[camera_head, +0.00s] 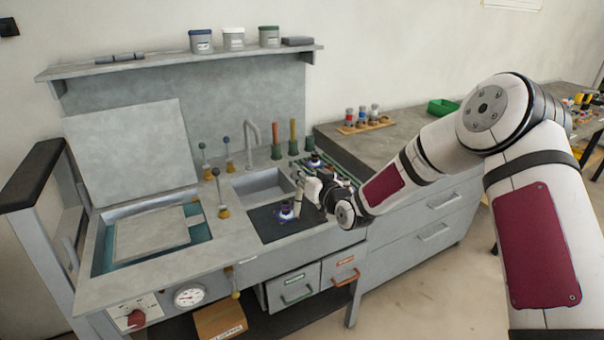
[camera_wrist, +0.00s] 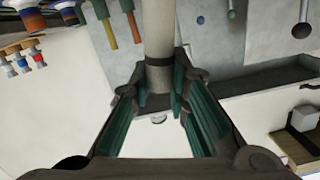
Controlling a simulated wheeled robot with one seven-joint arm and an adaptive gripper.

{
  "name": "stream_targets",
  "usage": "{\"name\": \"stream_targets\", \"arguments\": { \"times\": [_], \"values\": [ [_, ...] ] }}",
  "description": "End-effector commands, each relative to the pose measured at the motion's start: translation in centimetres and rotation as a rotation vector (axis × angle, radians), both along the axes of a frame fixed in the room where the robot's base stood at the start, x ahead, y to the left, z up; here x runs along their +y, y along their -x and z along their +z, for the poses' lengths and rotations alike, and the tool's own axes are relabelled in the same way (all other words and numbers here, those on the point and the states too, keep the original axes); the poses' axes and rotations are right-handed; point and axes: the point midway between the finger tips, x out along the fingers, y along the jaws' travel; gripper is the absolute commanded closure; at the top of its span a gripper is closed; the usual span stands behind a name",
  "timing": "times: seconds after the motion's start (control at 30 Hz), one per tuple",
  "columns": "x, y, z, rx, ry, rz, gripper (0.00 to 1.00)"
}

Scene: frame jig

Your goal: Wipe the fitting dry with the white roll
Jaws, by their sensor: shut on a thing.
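My gripper (camera_head: 306,188) is over the right part of the bench, beside the sink. In the wrist view its teal-padded fingers (camera_wrist: 164,100) are closed around a pale cylinder, the white roll (camera_wrist: 158,30), which has a dark grey band between the pads. In the head view the roll (camera_head: 298,188) looks small and roughly upright at the fingertips. A fitting (camera_head: 285,213) with blue-purple and white parts stands on a dark mat (camera_head: 265,230), just below and left of the roll. I cannot tell whether roll and fitting touch. The fitting is not clearly identifiable in the wrist view.
A sink (camera_head: 262,186) with a tall tap (camera_head: 250,140) lies behind the mat. Upright green and orange handles (camera_head: 293,137) stand behind my gripper. A rack (camera_head: 366,126) of small bottles is on the right counter. Ball-topped levers (camera_head: 221,190) stand left of the mat.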

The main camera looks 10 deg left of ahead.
Motion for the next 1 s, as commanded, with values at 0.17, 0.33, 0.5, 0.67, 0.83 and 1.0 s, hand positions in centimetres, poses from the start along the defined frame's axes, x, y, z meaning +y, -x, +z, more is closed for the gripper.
{"name": "stream_targets", "arguments": {
  "times": [0.17, 0.33, 0.5, 0.67, 0.83, 1.0],
  "values": [
    [0.0, 0.0, -0.3, 0.0, 0.0, 0.0, 1.0],
    [0.0, 0.0, -0.5, 0.0, 0.0, 0.0, 1.0],
    [0.0, 0.0, -0.6, 0.0, 0.0, 0.0, 1.0],
    [0.2, -0.3, -0.7, 0.0, 0.0, 0.0, 1.0],
    [0.6, -1.1, -0.7, -0.002, 0.0, 0.001, 1.0],
    [1.0, -1.9, -0.8, -0.001, 0.001, 0.001, 1.0]
  ]
}}
